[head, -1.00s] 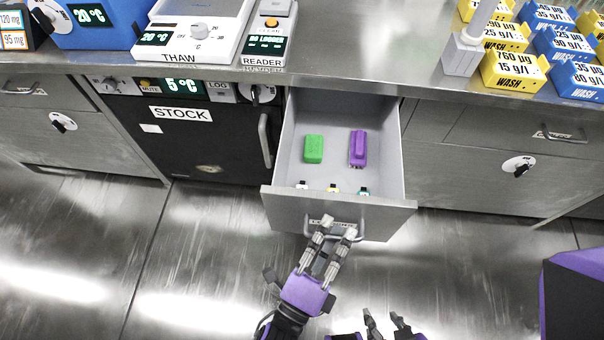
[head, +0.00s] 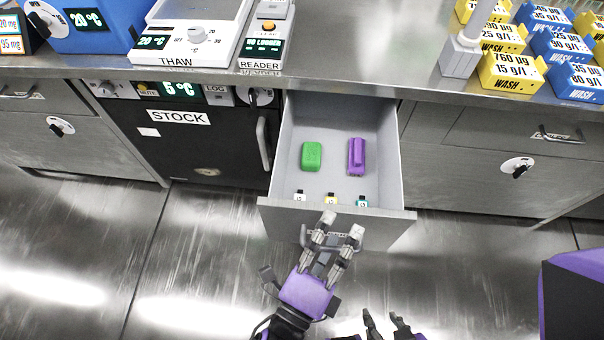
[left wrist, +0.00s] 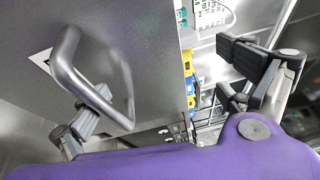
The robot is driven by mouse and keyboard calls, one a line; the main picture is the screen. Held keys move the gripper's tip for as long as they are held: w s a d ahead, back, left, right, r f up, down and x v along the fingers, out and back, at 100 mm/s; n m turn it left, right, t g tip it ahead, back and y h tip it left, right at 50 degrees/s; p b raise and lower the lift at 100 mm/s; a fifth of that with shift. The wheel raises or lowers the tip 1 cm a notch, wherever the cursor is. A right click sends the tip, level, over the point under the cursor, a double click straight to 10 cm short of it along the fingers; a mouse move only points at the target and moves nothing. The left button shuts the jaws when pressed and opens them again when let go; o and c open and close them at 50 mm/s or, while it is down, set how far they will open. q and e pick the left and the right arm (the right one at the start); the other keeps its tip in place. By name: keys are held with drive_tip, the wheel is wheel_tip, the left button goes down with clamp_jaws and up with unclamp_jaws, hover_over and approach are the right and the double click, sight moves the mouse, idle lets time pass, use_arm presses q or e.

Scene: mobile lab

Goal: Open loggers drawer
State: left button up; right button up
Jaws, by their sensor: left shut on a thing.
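The drawer (head: 285,213) stands pulled well out below the counter, its grey interior open to view. Its front label is partly hidden by my fingers. My left gripper (head: 342,225) is at the drawer front, shut on the drawer handle (left wrist: 66,72), whose bent bar shows large in the left wrist view.
A black STOCK unit (head: 200,150) with a vertical handle is left of the drawer. Closed cabinets (head: 490,165) are to the right. The counter above holds a THAW device (head: 190,38), a READER (head: 262,45) and several WASH boxes (head: 512,72). The floor in front is clear.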

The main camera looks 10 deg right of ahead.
use_arm(q)
drive_tip(key=shift+s+a+r, duration=0.15)
drive_tip(key=shift+r, duration=0.45)
drive_tip(key=shift+c, duration=0.6)
drive_tip(key=shift+s+a+f, duration=0.2)
drive_tip(key=shift+s+a, duration=0.05)
drive_tip(key=shift+s, duration=0.1)
drive_tip(key=shift+c, duration=0.7)
drive_tip(key=shift+s+a, duration=0.2)
drive_tip(key=shift+s, duration=0.05)
drive_tip(key=shift+v, duration=1.6)
drive_tip(key=shift+c, duration=0.7)
drive_tip(key=shift+s+a+f, duration=0.2)
drive_tip(key=shift+s+a, duration=0.05)
drive_tip(key=shift+s, duration=0.1)
drive_tip(key=c, duration=0.6)
drive_tip(key=shift+s+a+f+b, duration=0.1)
drive_tip(key=shift+s+a+b, duration=0.1)
drive_tip(key=shift+s+b, duration=0.1)
drive_tip(key=shift+c, duration=0.9)
drive_tip(key=shift+s+a+f, duration=0.2)
drive_tip(key=shift+s+a, duration=0.2)
drive_tip(key=shift+s, duration=0.05)
drive_tip(key=shift+s+a+f, duration=0.2)
drive_tip(key=shift+s+a, duration=0.2)
drive_tip(key=shift+s, duration=0.05)
